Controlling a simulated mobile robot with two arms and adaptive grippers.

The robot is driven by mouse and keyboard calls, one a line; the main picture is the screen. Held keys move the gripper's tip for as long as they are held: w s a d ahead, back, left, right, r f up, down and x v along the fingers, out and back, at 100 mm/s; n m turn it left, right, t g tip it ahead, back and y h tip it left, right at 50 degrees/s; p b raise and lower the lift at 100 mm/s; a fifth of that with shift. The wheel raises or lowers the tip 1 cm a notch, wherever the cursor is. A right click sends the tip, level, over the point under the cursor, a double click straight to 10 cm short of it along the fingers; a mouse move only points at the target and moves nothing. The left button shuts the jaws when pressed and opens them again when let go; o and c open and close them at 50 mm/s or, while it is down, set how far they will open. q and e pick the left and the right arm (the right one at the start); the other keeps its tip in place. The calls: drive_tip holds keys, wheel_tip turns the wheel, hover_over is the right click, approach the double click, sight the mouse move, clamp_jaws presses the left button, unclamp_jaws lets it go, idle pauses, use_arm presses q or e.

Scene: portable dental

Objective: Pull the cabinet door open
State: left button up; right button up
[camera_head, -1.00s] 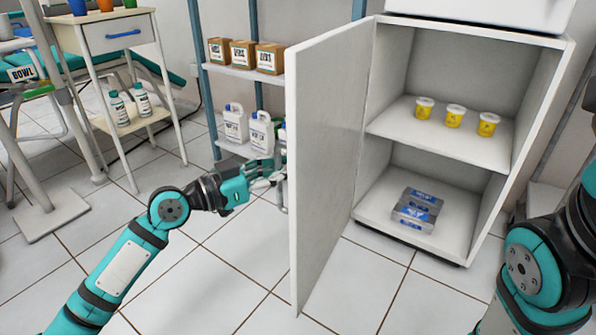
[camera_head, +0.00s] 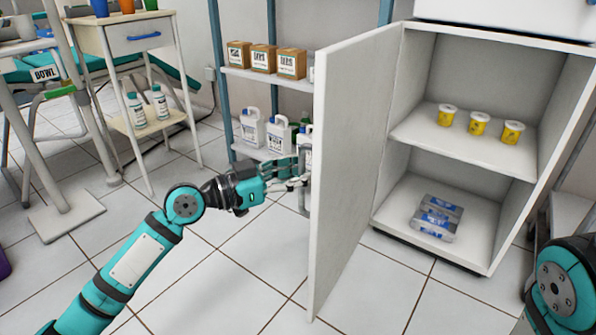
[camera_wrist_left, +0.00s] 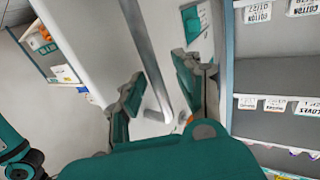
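The white cabinet (camera_head: 398,215) stands at the right with its door (camera_head: 345,170) swung wide open toward me. Its shelves and inside show. My left gripper (camera_head: 297,178) is at the outer face of the door, by the metal handle. In the left wrist view, the handle (camera_wrist_left: 148,55) runs between the two spread fingers of my left gripper (camera_wrist_left: 158,82), with gaps showing beside it. The fingers look open around the handle, not closed on it. Part of my right arm shows at the right edge in the head view; its gripper is out of view.
Yellow jars (camera_head: 479,124) stand on the cabinet's middle shelf and blue-grey packs (camera_head: 437,216) on its floor. A rack (camera_head: 272,80) with boxes and white jugs stands behind the door. A white cart (camera_head: 128,52) is at the left. Tiled floor in front is clear.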

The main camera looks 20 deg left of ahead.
use_arm(q)
drive_tip(key=shift+w+r, duration=0.1)
drive_tip(key=v, duration=1.2)
